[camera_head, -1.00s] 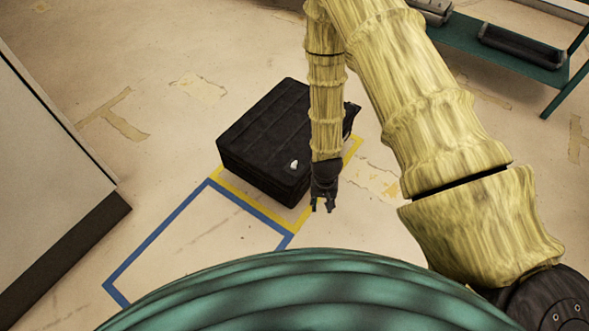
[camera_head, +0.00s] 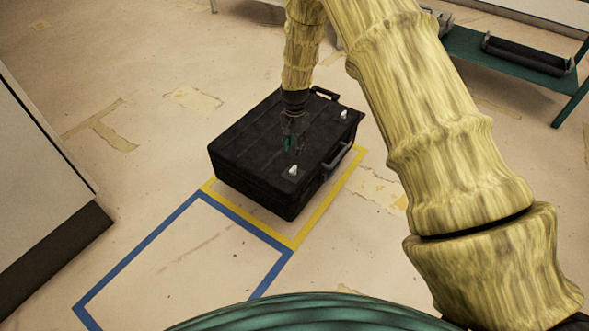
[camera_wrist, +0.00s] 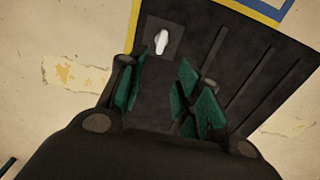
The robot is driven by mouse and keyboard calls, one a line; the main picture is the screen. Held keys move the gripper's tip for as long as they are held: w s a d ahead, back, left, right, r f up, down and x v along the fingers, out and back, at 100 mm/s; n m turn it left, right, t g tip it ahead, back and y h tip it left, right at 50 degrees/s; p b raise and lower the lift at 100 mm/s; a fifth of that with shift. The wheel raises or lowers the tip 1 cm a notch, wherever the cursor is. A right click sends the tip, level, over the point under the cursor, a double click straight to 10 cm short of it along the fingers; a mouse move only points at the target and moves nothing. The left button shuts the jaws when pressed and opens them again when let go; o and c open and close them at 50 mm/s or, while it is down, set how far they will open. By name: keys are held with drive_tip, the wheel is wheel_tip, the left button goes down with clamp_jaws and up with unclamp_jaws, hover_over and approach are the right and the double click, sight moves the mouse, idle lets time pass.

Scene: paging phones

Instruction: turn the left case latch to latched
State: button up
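A black case (camera_head: 250,150) lies flat on the floor with its lid closed. Two small pale latches sit on its lid along the handle side: the left latch (camera_head: 293,170) at the near corner and the other latch (camera_head: 344,114) farther back on the right. My gripper (camera_head: 292,150) is over the lid, pointing down, just behind the left latch in the head view. In the wrist view, my gripper (camera_wrist: 158,88) has its green-padded fingers spread with nothing between them. The left latch (camera_wrist: 162,42) shows beyond the fingertips on a dark plate, apart from them.
A grey handle (camera_head: 338,157) projects from the case's side between the latches. Yellow tape (camera_head: 327,206) borders the case, and a blue tape outline (camera_head: 142,250) lies in front on open floor. A white cabinet (camera_head: 35,170) stands left and a green bench (camera_head: 510,62) at back right.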

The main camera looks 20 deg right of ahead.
sight(295, 167)
wheel_tip(295, 167, down, 11)
drive_tip(key=b, duration=0.3)
drive_tip(key=shift+r, duration=0.2)
clamp_jaws()
